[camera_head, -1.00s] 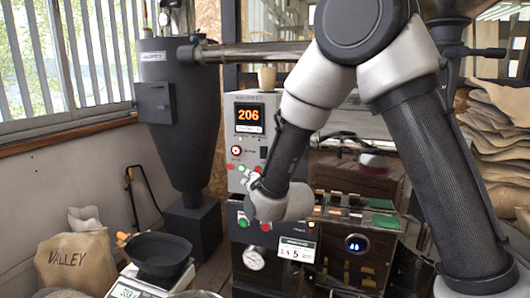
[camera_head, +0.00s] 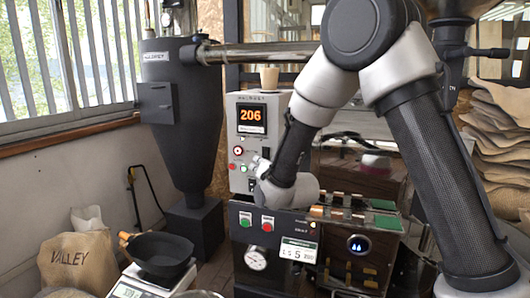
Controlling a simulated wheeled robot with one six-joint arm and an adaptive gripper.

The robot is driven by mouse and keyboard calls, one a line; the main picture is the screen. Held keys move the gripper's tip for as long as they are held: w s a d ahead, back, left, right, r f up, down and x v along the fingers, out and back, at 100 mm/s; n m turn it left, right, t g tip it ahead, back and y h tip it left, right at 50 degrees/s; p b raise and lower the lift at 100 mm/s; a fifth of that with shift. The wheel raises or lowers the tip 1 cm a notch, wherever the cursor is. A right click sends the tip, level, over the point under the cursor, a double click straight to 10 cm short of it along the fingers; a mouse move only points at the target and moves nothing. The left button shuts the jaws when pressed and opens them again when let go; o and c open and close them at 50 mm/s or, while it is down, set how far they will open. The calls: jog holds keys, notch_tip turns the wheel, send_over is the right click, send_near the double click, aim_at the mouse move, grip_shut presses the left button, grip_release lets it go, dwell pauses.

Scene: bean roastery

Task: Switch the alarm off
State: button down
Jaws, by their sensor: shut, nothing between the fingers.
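The grey control cabinet (camera_head: 240,180) has an orange "206" display (camera_head: 251,115). Below the display are a round red control (camera_head: 238,151) and small coloured buttons (camera_head: 233,167). The black panel beneath carries a green button (camera_head: 245,219) and a red button (camera_head: 267,223). No part is clearly labelled as the alarm.
A dark pan (camera_head: 161,255) rests on a white scale (camera_head: 150,281) in front, beside a "VALLEY" sack (camera_head: 79,262). A cup (camera_head: 269,78) stands on the cabinet. Stacked sacks (camera_head: 497,135) fill the far right.

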jog(key=shift+w+d+r, duration=0.1)
jog(key=shift+w+d, duration=0.15)
jog(key=shift+w, duration=0.35)
jog(key=shift+w+d+r, duration=0.1)
jog(key=shift+w+d, duration=0.15)
jog(key=shift+w, duration=0.4)
jog(key=shift+w+d+r, duration=0.1)
jog(key=shift+w+d, duration=0.15)
jog(key=shift+w, duration=0.35)
jog(key=shift+w+d, duration=0.15)
jog(key=shift+w, duration=0.2)
jog(key=shift+w+d, duration=0.15)
jog(key=shift+w, duration=0.15)
dwell(0.5)
dwell(0.3)
jog(key=shift+s+a, duration=0.3)
jog(key=shift+s, duration=0.4)
jog(key=shift+s+a+f, duration=0.1)
jog(key=shift+s+a, duration=0.2)
jog(key=shift+s, duration=0.45)
jog(key=shift+s+a+f, duration=0.1)
jog(key=shift+s+a, duration=0.25)
jog(key=shift+s, duration=0.45)
jog(key=shift+s+a+f, duration=0.1)
jog(key=shift+s+a, duration=0.2)
jog(key=shift+s, duration=0.45)
